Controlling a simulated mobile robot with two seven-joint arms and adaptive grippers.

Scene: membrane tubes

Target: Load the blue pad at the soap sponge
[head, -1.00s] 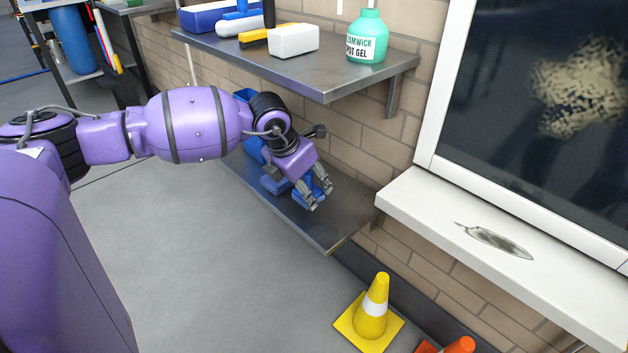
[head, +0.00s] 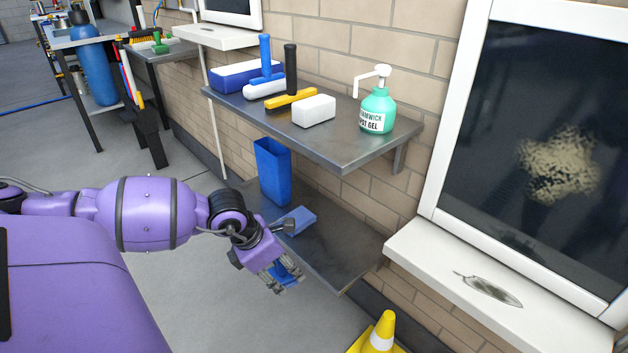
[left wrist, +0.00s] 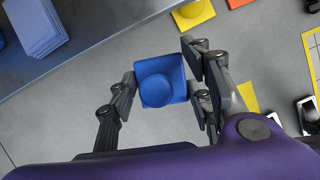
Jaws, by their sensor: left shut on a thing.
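My left gripper (head: 284,280) is shut on a blue pad (head: 288,267), just off the front edge of the lower shelf. In the left wrist view the pad (left wrist: 160,82) is square with a round knob, held between the fingers of the left gripper (left wrist: 163,92) over the grey floor. A white block (head: 314,111), which looks like the soap sponge, lies on the upper shelf, left of a green pump bottle (head: 377,108) labelled as gel. It is well above and behind the gripper. My right gripper is in neither view.
The upper shelf (head: 351,159) also holds a yellow brush (head: 291,98), a white roller-like tool (head: 264,89) and a blue box (head: 228,77). A blue bin (head: 271,172) and folded blue cloths (head: 297,220) stand on the lower shelf (head: 345,256). A yellow cone (head: 381,335) stands on the floor.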

